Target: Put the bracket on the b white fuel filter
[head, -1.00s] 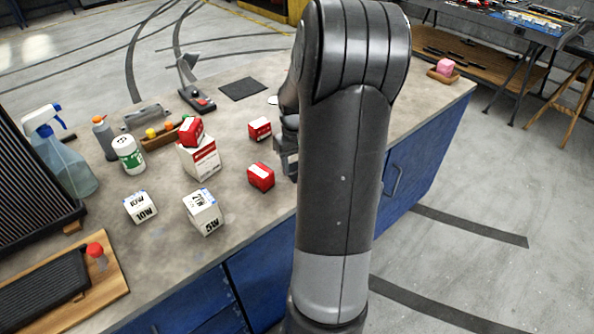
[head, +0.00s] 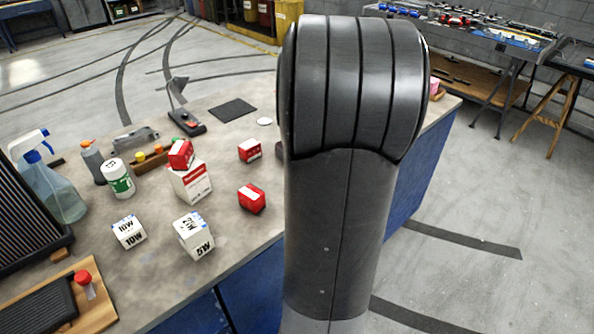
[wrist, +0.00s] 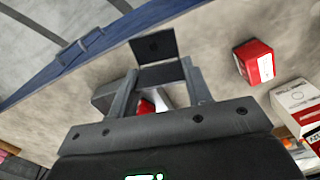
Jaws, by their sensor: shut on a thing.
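In the wrist view my gripper (wrist: 160,68) is shut on a dark, angled piece with flat plates, which looks like the bracket (wrist: 153,46). It is held above the bench. In the head view my gripper and the bracket are hidden behind my arm. A white box with red markings (head: 196,186), likely the white fuel filter, stands on the bench with a small red box (head: 181,154) on top. A similar white box (wrist: 297,96) shows at the right edge of the wrist view, apart from my gripper. I cannot read a letter b on it.
Red-and-white boxes (head: 250,151) and (head: 251,198) stand between the white box and my arm. White cartons (head: 194,236) and (head: 129,231) stand in front. A white-green bottle (head: 118,178) and a spray bottle (head: 52,185) are left. Bare bench lies near the black mat (head: 233,110).

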